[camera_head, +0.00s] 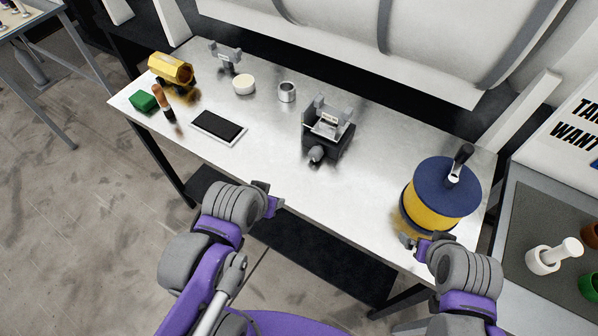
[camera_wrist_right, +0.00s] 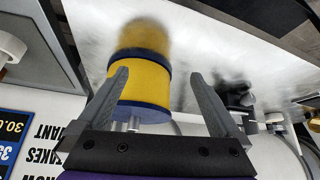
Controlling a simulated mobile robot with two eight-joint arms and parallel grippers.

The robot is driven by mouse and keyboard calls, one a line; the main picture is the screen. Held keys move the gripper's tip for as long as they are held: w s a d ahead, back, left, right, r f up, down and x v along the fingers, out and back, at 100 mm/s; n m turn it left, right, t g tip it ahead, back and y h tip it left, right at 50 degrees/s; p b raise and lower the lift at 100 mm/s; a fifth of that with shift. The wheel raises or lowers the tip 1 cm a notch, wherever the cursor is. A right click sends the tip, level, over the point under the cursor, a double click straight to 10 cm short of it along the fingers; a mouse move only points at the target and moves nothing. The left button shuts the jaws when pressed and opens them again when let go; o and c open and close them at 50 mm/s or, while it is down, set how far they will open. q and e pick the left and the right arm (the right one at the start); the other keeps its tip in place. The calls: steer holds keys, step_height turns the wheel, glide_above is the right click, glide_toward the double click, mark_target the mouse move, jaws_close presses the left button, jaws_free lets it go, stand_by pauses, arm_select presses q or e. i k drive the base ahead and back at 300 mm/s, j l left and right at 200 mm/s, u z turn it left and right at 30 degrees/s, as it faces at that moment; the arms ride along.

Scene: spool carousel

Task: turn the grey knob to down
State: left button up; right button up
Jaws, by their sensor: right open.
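The grey knob (camera_head: 316,155) sticks out of the front of a black device (camera_head: 328,138) with a grey cradle on top, in the middle of the table. Which way the knob is turned is too small to tell. My left gripper (camera_head: 273,201) is at the table's front edge, left of and nearer than the knob, touching nothing I can make out. My right gripper (camera_head: 407,242) is at the front edge beside the yellow drum, well right of the knob. In the right wrist view its fingers (camera_wrist_right: 160,76) are spread and nothing is gripped; the drum shows beyond them.
The yellow drum with a blue top (camera_head: 441,190) and black crank stands at the table's right end. A dark-screened tablet (camera_head: 218,127), screwdriver (camera_head: 164,103), green block (camera_head: 143,101), yellow cylinder (camera_head: 171,69), white disc (camera_head: 244,84) and metal cup (camera_head: 287,92) lie left. The table (camera_head: 375,190) is bare between knob and drum.

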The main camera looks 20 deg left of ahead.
mark_target(316, 152)
steer(key=j+z, duration=0.2)
steer(key=z, duration=0.25)
steer(key=j+z, duration=0.15)
steer(key=z, duration=0.3)
steer(key=k+j+z, duration=0.2)
steer(key=j, duration=0.15)
steer(key=k+j+z, duration=0.4)
steer(key=j, duration=0.25)
steer(key=k+j, duration=0.3)
steer(key=j, duration=0.25)
steer(key=k+j+z, duration=0.1)
steer(key=k+j, duration=0.25)
steer(key=j, duration=0.15)
steer(key=k+j, duration=0.35)
steer(key=j, duration=0.15)
steer(key=z, duration=0.05)
